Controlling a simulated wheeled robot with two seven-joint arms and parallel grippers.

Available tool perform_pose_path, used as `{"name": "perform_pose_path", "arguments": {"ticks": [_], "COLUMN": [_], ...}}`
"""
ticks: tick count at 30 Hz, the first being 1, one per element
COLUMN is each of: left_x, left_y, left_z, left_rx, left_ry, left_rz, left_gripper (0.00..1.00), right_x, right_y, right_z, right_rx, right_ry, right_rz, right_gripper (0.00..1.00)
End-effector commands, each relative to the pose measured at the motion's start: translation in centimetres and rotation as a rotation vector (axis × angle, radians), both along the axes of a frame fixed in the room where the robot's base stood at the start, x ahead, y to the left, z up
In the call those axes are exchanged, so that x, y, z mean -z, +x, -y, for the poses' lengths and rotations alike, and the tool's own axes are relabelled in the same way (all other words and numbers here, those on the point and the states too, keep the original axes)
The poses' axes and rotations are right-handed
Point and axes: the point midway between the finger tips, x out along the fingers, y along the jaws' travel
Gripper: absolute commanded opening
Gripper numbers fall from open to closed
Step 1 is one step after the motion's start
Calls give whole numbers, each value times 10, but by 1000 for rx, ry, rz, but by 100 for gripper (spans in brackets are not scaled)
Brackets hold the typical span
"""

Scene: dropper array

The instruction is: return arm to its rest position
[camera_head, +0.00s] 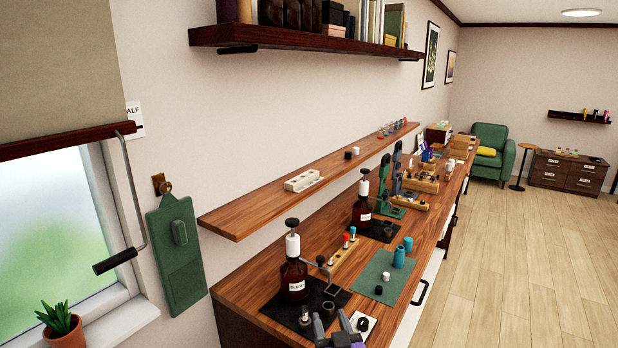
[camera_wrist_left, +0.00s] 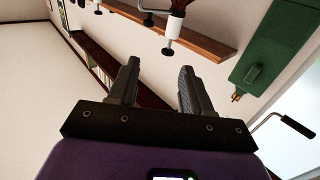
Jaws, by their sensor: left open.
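My left gripper (camera_head: 331,320) shows at the bottom edge of the head view, in front of the workbench. Only its finger ends and part of its body are in the picture. In the left wrist view both dark fingers of the left gripper (camera_wrist_left: 160,68) stand wide apart. Nothing is held between them; the background wall and shelf show past them. My right gripper is in neither view.
The wooden workbench (camera_head: 333,230) carries a dark bottle with a black-topped pump (camera_head: 294,277), a second dark bottle (camera_head: 362,208), a green mat (camera_head: 373,297) and a teal bottle (camera_head: 399,257). A narrow shelf (camera_head: 245,216) runs above. Open floor (camera_head: 500,270) lies right.

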Motion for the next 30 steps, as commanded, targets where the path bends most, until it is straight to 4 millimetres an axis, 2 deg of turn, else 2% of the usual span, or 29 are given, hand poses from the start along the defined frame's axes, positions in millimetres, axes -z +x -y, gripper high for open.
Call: {"name": "perform_pose_path", "arguments": {"ticks": [1, 5, 10, 14, 16, 18, 20, 21, 23, 24, 27, 30], "left_x": [20, 60, 120, 181, 222, 267, 303, 325, 353, 368, 395, 407], "left_y": [7, 15, 18, 8, -5, -29, -55, -76, -109, -133, -188, -231], "left_z": [-9, -21, -40, -61, -76, -92, -105, -114, -124, -129, -139, -143], "left_rx": [11, 62, 128, 178, 203, 228, 243, 248, 254, 257, 253, 247], "left_ry": [4, -7, -35, -78, -116, -170, -223, -262, -325, -365, -463, -538], "left_rz": [-37, -114, -246, -399, -512, -648, -773, -859, -985, -1067, -1248, -1381], "left_gripper": [49, 49, 49, 49, 49, 49, 49, 49, 49, 49, 49, 49], "right_x": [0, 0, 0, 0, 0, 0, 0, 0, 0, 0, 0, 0], "right_y": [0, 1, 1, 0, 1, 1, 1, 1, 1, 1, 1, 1], "right_z": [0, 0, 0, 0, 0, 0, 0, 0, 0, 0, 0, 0], "right_rx": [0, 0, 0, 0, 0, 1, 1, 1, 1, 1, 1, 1], "right_ry": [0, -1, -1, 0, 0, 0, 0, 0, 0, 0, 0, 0], "right_rz": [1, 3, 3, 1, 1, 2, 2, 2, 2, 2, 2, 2], "right_gripper": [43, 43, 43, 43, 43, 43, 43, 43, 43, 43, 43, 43]}}
